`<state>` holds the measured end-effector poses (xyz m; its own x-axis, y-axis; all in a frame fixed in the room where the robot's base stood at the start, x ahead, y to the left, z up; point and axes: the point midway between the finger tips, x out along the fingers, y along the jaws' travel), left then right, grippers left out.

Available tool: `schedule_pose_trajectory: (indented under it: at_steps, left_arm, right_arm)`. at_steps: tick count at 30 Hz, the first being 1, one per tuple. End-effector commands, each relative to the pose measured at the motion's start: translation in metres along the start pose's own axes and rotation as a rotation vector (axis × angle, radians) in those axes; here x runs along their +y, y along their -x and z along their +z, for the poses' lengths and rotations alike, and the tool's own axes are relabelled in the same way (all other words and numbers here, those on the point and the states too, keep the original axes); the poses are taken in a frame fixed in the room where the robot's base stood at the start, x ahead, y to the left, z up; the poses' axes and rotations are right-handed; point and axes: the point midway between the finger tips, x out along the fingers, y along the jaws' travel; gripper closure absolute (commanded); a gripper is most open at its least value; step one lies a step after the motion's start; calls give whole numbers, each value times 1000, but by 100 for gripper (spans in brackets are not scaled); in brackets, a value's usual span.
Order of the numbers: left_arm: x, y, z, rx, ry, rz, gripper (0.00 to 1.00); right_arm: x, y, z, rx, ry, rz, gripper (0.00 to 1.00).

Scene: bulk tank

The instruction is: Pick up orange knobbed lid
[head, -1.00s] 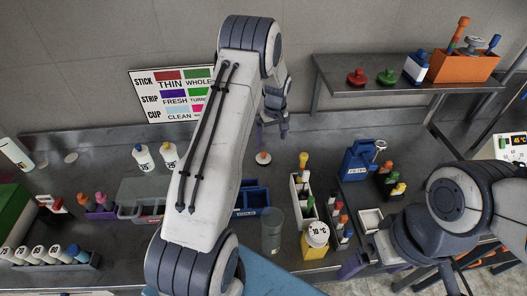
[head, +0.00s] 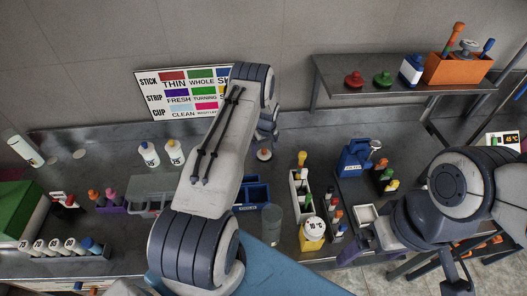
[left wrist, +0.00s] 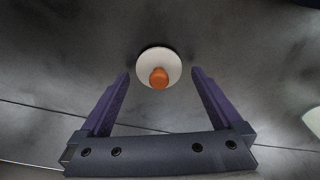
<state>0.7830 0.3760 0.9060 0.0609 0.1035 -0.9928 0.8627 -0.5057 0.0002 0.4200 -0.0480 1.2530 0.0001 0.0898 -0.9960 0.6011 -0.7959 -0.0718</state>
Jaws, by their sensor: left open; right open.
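The orange knobbed lid (head: 264,155) is a pale round disc with an orange knob, lying on the grey bench beyond the blue bin. In the left wrist view the lid (left wrist: 146,66) lies just past the fingertips, centred between them. My left gripper (left wrist: 159,74) is open and empty, its purple fingers either side of the lid's line and apart from it. In the head view my left gripper (head: 265,143) is above the lid, partly hidden by my arm. My right gripper (head: 358,244) is low at the right, by the small white tray; its fingers are only partly visible.
A blue bin (head: 254,191), a grey cup (head: 271,226) and a white rack (head: 301,196) stand nearer than the lid. A blue jug (head: 353,158) is to its right. Two white bottles (head: 149,154) are to its left. A shelf (head: 400,88) overhangs the back right.

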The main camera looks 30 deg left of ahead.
Motion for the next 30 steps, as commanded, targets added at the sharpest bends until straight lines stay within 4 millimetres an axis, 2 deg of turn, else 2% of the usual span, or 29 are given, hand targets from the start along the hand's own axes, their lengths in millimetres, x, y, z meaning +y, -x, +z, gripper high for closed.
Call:
schedule_pose_trajectory:
  at_steps: [3,10,11,12,16,17,26,30]
  left_arm:
    - [0,-6,0,0,-1,0,0]
    - [0,-8,0,1,-1,0,0]
    - [0,-8,0,1,-1,0,8]
    - [0,-8,0,1,-1,0,23]
    - [0,-8,0,0,-1,0,73]
    - [0,-8,0,0,-1,0,77]
    - [0,-6,0,1,-2,1,77]
    - [1,1,-2,2,-2,2,77]
  right_arm:
    - [0,3,0,0,0,0,0]
    - [0,3,0,0,0,0,0]
    - [0,3,0,0,0,0,0]
    - [0,3,0,0,0,0,0]
    - [0,3,0,0,0,0,0]
    - [0,3,0,0,0,0,0]
    - [0,1,0,0,0,0,0]
    - [0,-4,0,0,0,0,0]
